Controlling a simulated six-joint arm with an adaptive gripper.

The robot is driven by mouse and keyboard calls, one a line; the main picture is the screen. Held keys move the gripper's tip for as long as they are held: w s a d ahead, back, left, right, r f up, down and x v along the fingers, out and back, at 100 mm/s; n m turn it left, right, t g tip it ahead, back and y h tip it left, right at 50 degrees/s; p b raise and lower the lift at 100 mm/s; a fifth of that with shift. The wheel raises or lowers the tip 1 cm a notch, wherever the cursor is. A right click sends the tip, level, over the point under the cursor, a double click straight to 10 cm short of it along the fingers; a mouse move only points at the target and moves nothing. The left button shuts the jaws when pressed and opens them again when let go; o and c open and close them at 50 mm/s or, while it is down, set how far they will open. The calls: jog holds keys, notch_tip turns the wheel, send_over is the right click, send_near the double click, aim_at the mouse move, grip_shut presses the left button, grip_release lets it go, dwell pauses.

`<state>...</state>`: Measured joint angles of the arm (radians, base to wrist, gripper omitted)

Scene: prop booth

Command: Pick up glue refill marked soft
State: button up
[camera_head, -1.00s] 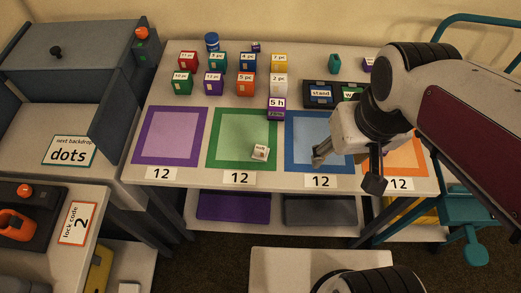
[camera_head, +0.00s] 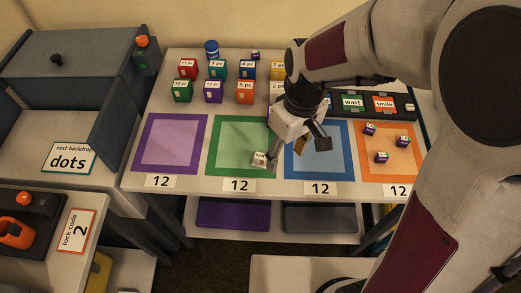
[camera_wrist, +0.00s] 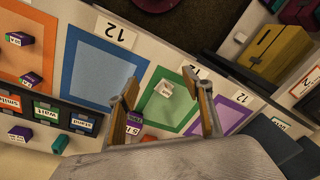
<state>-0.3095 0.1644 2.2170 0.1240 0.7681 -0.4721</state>
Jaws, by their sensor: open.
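A small white cube (camera_head: 259,159) with dark lettering lies on the green-bordered mat (camera_head: 213,170), near its lower right corner. Its lettering is too small to read surely, so I cannot tell whether it says soft. In the wrist view the white cube (camera_wrist: 165,88) shows in the gap between my fingers. My gripper (camera_head: 297,152) is open and empty, pointing down over the border of the green and blue mats. Its left fingertip appears close beside the cube in the head view; contact cannot be told. In the wrist view my gripper (camera_wrist: 160,80) has both fingers spread.
Small purple cubes with unreadable labels (camera_head: 381,157) lie on the orange mat (camera_head: 413,176). Several coloured boxes (camera_head: 245,92) stand along the back. A dark panel (camera_head: 399,106) carries the labels wait and smile. The purple-bordered mat (camera_head: 140,160) is empty.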

aim_at(261, 155)
jog(key=w+a+f+n, duration=0.1)
jog(key=w+n, duration=0.1)
jog(key=w+a+f+n, duration=0.1)
jog(key=w+a+f, duration=0.1)
jog(key=w+a+f+n, duration=0.1)
jog(key=w+a+n, duration=0.1)
jog(key=shift+w+f+n+y, duration=0.1)
jog(key=shift+f+n+y, duration=0.15)
jog(key=shift+n+y, duration=0.05)
jog(key=shift+w+a+r+n+t, duration=0.1)
jog(key=shift+w+n+t, duration=0.2)
jog(key=shift+n, duration=0.1)
jog(key=shift+w+n, duration=0.1)
jog(key=shift+n, duration=0.5)
jog(key=shift+a+f, duration=0.25)
jog(key=shift+f, duration=1.05)
jog(key=shift+a+f, duration=0.15)
jog(key=shift+f, duration=1.15)
jog(key=shift+a+f, duration=0.15)
jog(key=shift+f, duration=1.1)
